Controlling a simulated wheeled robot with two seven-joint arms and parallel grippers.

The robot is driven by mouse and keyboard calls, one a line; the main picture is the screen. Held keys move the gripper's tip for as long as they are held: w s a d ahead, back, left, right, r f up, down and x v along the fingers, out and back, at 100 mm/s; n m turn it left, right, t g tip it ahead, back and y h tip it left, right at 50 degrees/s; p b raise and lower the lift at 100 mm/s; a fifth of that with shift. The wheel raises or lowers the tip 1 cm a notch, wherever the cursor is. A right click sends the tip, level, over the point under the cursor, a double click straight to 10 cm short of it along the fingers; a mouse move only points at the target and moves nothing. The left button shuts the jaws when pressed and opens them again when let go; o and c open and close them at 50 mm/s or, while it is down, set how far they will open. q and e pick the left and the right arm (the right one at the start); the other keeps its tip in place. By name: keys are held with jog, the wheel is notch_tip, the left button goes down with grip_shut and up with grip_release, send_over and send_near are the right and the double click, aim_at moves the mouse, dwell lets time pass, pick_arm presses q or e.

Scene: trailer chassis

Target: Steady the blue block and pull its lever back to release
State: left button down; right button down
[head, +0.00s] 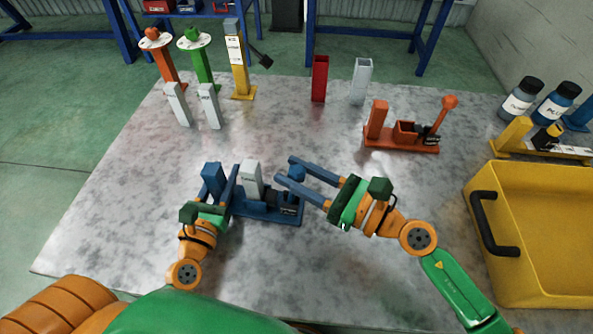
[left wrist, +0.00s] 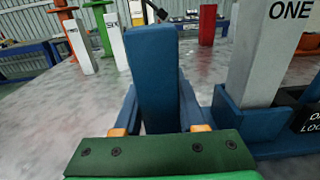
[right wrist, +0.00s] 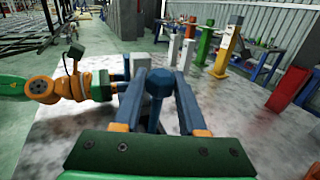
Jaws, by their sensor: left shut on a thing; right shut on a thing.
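The blue block (head: 262,208) sits on the table in front of me, with an upright post at its left end, a light grey piece (head: 251,180) standing in it and a lever with a blue knob (head: 297,168) at its right end. My left gripper (head: 219,183) is shut on the block's blue post, which stands between its fingers in the left wrist view (left wrist: 153,75). My right gripper (head: 294,172) is shut on the lever's knob, seen between the fingers in the right wrist view (right wrist: 159,84). The lever's lower part is partly hidden by my fingers.
An orange block with a lever (head: 402,138) stands behind to the right. Red (head: 319,80) and grey (head: 361,82) uprights stand at the back. A yellow bin (head: 535,240) is at the right edge. Two white-grey pieces (head: 178,104) stand back left. The front table area is clear.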

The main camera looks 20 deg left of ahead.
jog(key=shift+s+a, duration=0.1)
jog(key=shift+a, duration=0.65)
jog(key=shift+c, duration=2.3)
grip_release()
jog(key=shift+d, duration=0.35)
jog(key=v, duration=1.1)
jog(key=shift+d, duration=0.2)
jog(key=shift+s, duration=0.1)
